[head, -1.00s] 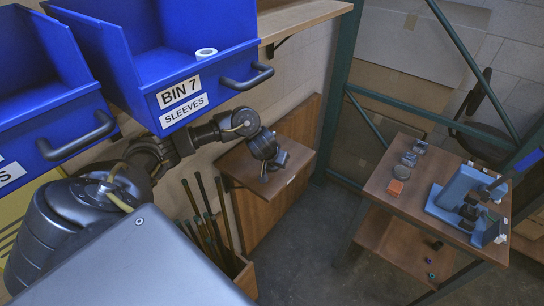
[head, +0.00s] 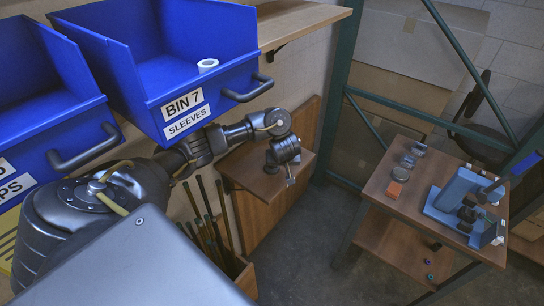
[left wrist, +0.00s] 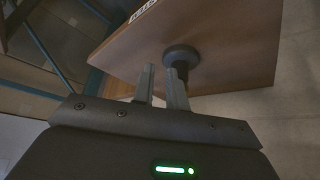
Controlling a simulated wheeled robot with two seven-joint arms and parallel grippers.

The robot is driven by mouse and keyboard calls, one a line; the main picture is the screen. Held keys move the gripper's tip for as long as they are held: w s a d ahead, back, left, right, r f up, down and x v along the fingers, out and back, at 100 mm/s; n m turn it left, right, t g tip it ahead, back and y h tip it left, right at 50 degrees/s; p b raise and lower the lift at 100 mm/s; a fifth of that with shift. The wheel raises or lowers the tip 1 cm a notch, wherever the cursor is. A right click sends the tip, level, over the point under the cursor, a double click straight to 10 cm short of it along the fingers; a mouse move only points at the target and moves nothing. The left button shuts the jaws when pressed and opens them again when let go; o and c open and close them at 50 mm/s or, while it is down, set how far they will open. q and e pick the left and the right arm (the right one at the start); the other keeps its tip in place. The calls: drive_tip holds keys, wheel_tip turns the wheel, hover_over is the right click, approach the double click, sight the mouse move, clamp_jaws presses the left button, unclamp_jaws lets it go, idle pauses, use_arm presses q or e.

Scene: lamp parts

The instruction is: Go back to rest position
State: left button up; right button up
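My left arm comes in from the left in the head view, below the blue bins. Its gripper (head: 290,181) hangs over the small wooden wall shelf (head: 240,168). In the left wrist view the two grey fingers (left wrist: 160,84) stand apart with a gap between them and nothing visibly held. Beyond the fingertips a dark round disc with a short stem (left wrist: 181,56) shows against the wooden board (left wrist: 235,45). I cannot tell whether a finger touches it. My right gripper is not in view.
The blue bin marked BIN 7 SLEEVES (head: 190,103) holds a white ring (head: 207,65). At right, a wooden table (head: 385,200) bears an orange block (head: 394,189), small grey parts (head: 412,155) and a blue fixture (head: 458,190). Poles (head: 205,215) stand below my arm.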

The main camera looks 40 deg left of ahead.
use_arm(q)
clamp_jaws()
idle(0.5)
drive_tip(key=shift+f, duration=0.1)
idle(1.2)
drive_tip(key=shift+s+f, duration=0.1)
drive_tip(key=shift+f, duration=0.05)
drive_tip(key=shift+s+a+m+t+h+b, duration=0.2)
drive_tip(key=shift+s+m+h+b, duration=0.15)
drive_tip(key=shift+m+b, duration=0.35)
drive_tip(key=shift+s+a+m+t+h+b, duration=0.2)
drive_tip(key=shift+s+m+h+b, duration=0.25)
drive_tip(key=shift+m, duration=0.45)
drive_tip(key=shift+s+a+m+t+h+b, duration=0.2)
drive_tip(key=shift+m+h+b, duration=0.1)
drive_tip(key=shift+m+b, duration=0.45)
drive_tip(key=shift+s+a+m+h+b, duration=0.15)
drive_tip(key=shift+m+h+b, duration=0.15)
drive_tip(key=shift+m, duration=0.25)
drive_tip(key=shift+s+m+h+b, duration=0.2)
drive_tip(key=shift+m+b, duration=0.1)
drive_tip(key=shift+m, duration=0.2)
